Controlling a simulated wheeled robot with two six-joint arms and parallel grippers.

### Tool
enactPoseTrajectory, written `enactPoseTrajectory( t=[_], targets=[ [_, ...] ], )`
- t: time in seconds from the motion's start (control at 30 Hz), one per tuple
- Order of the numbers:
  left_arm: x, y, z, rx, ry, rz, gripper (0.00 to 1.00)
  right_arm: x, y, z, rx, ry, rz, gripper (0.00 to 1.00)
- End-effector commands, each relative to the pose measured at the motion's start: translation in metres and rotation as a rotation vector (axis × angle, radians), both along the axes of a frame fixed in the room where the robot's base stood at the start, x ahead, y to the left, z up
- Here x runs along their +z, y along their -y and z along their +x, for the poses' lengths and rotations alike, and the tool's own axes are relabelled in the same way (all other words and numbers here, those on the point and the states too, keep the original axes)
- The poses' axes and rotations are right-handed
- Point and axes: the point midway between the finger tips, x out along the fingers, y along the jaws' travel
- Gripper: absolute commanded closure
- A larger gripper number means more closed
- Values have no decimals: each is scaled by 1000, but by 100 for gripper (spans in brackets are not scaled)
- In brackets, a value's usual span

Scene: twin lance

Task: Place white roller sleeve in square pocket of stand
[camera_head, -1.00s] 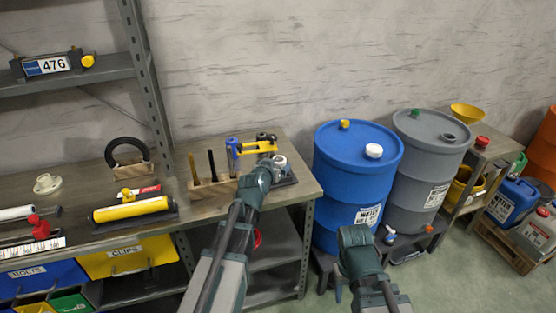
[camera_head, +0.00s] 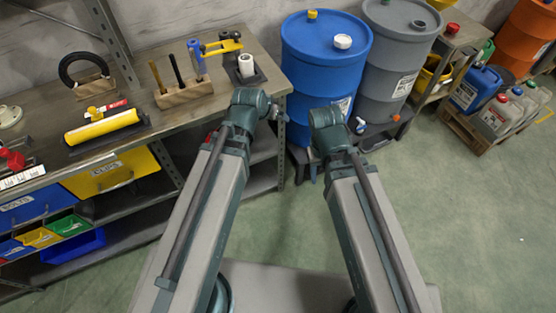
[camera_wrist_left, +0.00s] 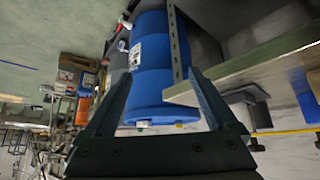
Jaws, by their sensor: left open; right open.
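The white roller sleeve (camera_head: 246,64) stands upright at the dark stand (camera_head: 262,76) on the right end of the workbench, in the head view. Its lower end appears to be in the stand, but the pocket is hidden and I cannot tell how deep it sits. My left gripper (camera_wrist_left: 158,74) is open and empty in the left wrist view, with the blue drum beyond its fingers. In the head view its wrist is in front of the bench's right end, apart from the sleeve. My right gripper (camera_head: 328,132) is open in front of the blue drum, its fingers mostly hidden.
A yellow roller (camera_head: 102,128) lies further left. The blue drum (camera_head: 325,55) and grey drum (camera_head: 398,50) stand right of the bench.

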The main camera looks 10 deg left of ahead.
Motion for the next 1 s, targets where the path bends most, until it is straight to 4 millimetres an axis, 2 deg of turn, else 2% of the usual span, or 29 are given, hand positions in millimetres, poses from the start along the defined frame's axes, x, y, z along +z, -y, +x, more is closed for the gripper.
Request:
enactPoseTrajectory(
  t=[0.03, 0.1, 0.2, 0.3, 0.4, 0.53, 0.77, 0.9, 1.0],
  targets=[
    [-14, 20, -27, -39, -108, 32, 9, 0, 0, 0, 0, 0, 0, 50],
    [-28, 35, -62, -68, -251, 84, 9, 0, 0, 0, 0, 0, 0, 50],
    [-39, 45, -107, -87, -419, 163, 9, 0, 0, 0, 0, 0, 0, 50],
    [-42, 48, -139, -89, -536, 231, 9, 0, 0, 0, 0, 0, 0, 50],
    [-42, 48, -158, -84, -605, 275, 9, 0, 0, 0, 0, 0, 0, 50],
    [-41, 47, -167, -79, -638, 298, 9, 0, 0, 0, 0, 0, 0, 50],
    [-41, 47, -167, -79, -639, 298, 9, 0, 0, 0, 0, 0, 0, 50],
    [-29, 47, -167, -79, -638, 298, 9, 13, 0, 0, 0, 0, 0, 50],
    [-30, 47, -167, -80, -638, 297, 9, 11, 0, 0, 0, 0, 0, 50]
  ],
)
